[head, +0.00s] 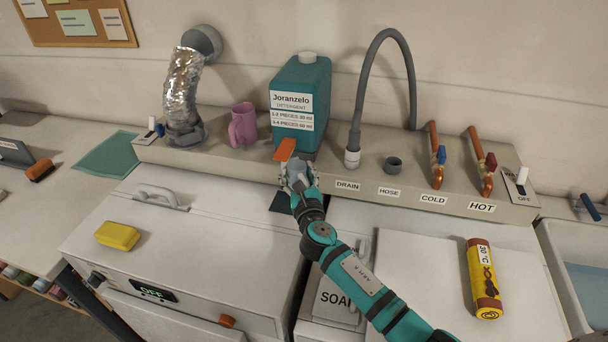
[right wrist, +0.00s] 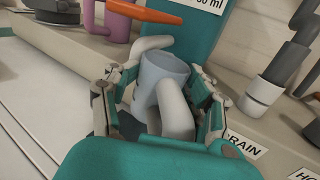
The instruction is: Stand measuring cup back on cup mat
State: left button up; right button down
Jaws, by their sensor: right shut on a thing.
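My right gripper (head: 298,178) is shut on a small pale blue-grey measuring cup (head: 299,172), in front of the teal detergent jug (head: 303,85). In the right wrist view the cup (right wrist: 163,72) is between the fingers of the right gripper (right wrist: 160,108), its open rim up and slightly tilted, its handle toward the camera. An orange lever (right wrist: 157,12) and a pale spout are just behind it. A dark mat (head: 282,204) lies below the gripper, partly hidden by it; the cup appears above the mat, not on it. My left gripper is out of view.
A pink mug (head: 243,126) stands left of the jug. A grey drain hose (head: 357,110) and copper taps (head: 437,160) are to the right. A yellow sponge (head: 117,235) and a yellow-red roll (head: 483,280) lie on the front surfaces. A green mat (head: 107,155) is at left.

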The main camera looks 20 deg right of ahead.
aim_at(290, 184)
jog(key=a+f+b, duration=0.1)
jog(key=a+f+y+b, duration=0.1)
jog(key=f, duration=0.1)
jog(key=shift+f, duration=0.15)
jog(key=shift+w+a+f+n+b, duration=0.3)
jog(key=shift+w+a+f+b, duration=0.4)
jog(key=shift+w+a+f, duration=0.4)
jog(key=shift+d, duration=0.15)
jog(key=shift+s+d+b, duration=0.3)
jog(key=shift+s, duration=0.05)
jog(key=shift+s+d+f, duration=0.1)
jog(key=shift+s+d, duration=0.1)
jog(key=shift+d, duration=0.2)
jog(key=shift+w+f, duration=0.15)
jog(key=shift+w, duration=0.1)
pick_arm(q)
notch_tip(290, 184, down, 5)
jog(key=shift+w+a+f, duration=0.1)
pick_arm(e)
jog(key=shift+s, duration=0.15)
